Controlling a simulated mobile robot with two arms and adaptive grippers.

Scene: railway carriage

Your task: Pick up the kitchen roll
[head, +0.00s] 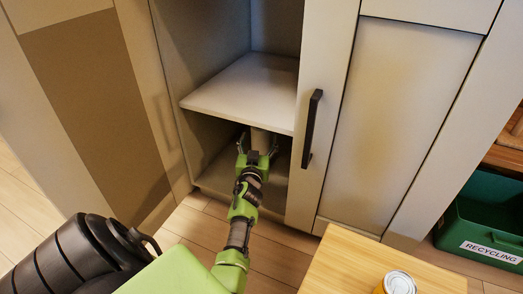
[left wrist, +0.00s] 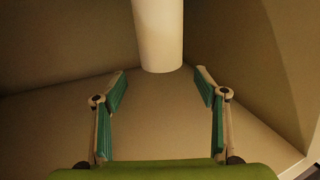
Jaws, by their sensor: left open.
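The kitchen roll is a pale upright cylinder (left wrist: 158,38) in the left wrist view, standing on the floor of the cabinet's lower compartment. Its top is cut off by the frame. In the head view a part of the roll (head: 262,140) shows below the shelf, just beyond my gripper. My left gripper (left wrist: 160,78) is open and empty inside the lower compartment. Its two fingers are spread to either side, with the roll a little ahead and roughly centred between them. In the head view my left gripper (head: 257,142) reaches in under the shelf. My right gripper is not in view.
A shelf board (head: 240,95) lies above the lower compartment. A closed cabinet door (head: 405,110) with a dark handle (head: 312,128) stands to the right. A wooden table (head: 350,268) with a can (head: 399,284) is at front right. A green recycling bin (head: 480,225) stands farther right.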

